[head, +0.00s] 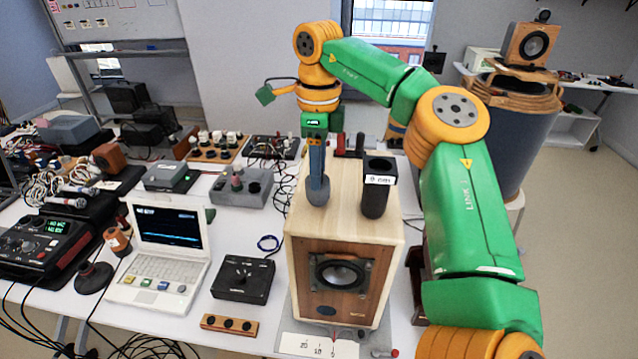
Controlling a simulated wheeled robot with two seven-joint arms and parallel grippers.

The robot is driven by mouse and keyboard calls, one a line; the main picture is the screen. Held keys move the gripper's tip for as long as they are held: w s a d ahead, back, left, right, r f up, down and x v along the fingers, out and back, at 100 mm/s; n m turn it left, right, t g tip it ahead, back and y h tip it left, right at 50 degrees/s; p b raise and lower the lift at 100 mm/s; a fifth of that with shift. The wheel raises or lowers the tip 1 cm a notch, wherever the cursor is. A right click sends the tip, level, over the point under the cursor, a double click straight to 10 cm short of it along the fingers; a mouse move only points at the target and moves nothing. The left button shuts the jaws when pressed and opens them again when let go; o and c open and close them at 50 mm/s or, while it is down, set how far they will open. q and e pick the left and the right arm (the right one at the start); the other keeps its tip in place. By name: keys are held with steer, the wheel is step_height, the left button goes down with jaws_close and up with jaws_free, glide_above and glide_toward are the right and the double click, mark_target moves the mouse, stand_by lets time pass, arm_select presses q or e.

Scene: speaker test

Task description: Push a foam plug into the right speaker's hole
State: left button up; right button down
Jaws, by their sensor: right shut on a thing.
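A wooden speaker (304,275) with a round driver on its front stands upright on the white table. My right gripper (317,176) points down above the left part of the speaker's top and is shut on a dark grey, rounded piece that looks like the foam plug (318,194). I cannot tell whether the plug touches the speaker's top. A black open cup (374,205) with a "0 mm" label stands on the speaker's top, just right of the plug. I see no plug hole on the visible front; the speaker's back is hidden. My left gripper is not in view.
A white laptop (150,285), a black box with a knob (243,279) and a grey box with knobs (241,187) sit left of the speaker. Another small speaker (529,46) stands on a barrel at the back right. My right arm covers the table's right side.

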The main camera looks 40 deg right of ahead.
steer(key=shift+s+f, duration=0.1)
steer(key=shift+f, duration=0.05)
steer(key=shift+r+p, duration=0.35)
steer(key=shift+p, duration=0.1)
steer(key=shift+w+d+r+p, duration=0.15)
steer(key=shift+w+r+p, duration=0.05)
steer(key=shift+r+p, duration=0.3)
steer(key=shift+w+d+r+p, duration=0.15)
steer(key=shift+r+p, duration=0.2)
steer(key=shift+p, duration=0.2)
steer(key=shift+d+r, duration=0.1)
steer(key=shift+r, duration=0.65)
steer(key=shift+r+p, duration=0.35)
steer(key=shift+a+r, duration=0.1)
steer(key=shift+a, duration=0.1)
steer(key=shift+d, duration=0.1)
